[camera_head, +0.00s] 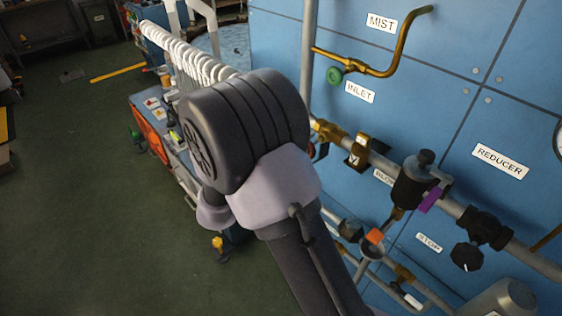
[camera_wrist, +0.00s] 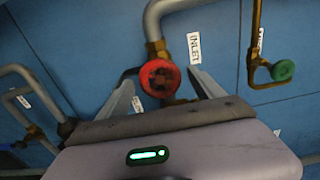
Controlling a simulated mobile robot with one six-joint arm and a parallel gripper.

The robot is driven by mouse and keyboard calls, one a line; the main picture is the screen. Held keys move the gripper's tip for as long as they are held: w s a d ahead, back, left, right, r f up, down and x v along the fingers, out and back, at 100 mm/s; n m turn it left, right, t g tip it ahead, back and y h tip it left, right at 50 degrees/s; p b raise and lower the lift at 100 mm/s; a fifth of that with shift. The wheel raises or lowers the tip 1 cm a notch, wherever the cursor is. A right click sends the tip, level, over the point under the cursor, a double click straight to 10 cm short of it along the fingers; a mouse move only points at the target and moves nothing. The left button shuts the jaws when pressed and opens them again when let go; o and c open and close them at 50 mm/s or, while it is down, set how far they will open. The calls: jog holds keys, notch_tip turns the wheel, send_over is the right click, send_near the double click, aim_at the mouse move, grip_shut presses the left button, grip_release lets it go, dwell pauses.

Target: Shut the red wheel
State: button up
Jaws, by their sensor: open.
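The red wheel (camera_wrist: 160,78) shows in the wrist view, just above the middle, on a brass valve under a grey bent pipe. An INLET label (camera_wrist: 194,48) is to its upper right. My gripper (camera_wrist: 163,82) is open, with one finger to the left of the wheel and one to the right. The wheel appears between the fingertips in the picture; I cannot tell how far ahead of them it is, and neither finger is seen touching it. In the head view my arm hides the gripper and most or all of the wheel.
A green wheel (camera_wrist: 283,70) on a thin brass pipe is at the right, also in the head view (camera_head: 334,76). Grey pipes with a black valve (camera_head: 411,185) and a black knob (camera_head: 467,256) run along the blue panel (camera_head: 470,110). The green floor (camera_head: 90,200) at left is mostly clear.

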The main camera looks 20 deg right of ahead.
jog(key=p+v, duration=0.4)
jog(key=v, duration=1.2)
jog(key=shift+w+d+r, duration=0.1)
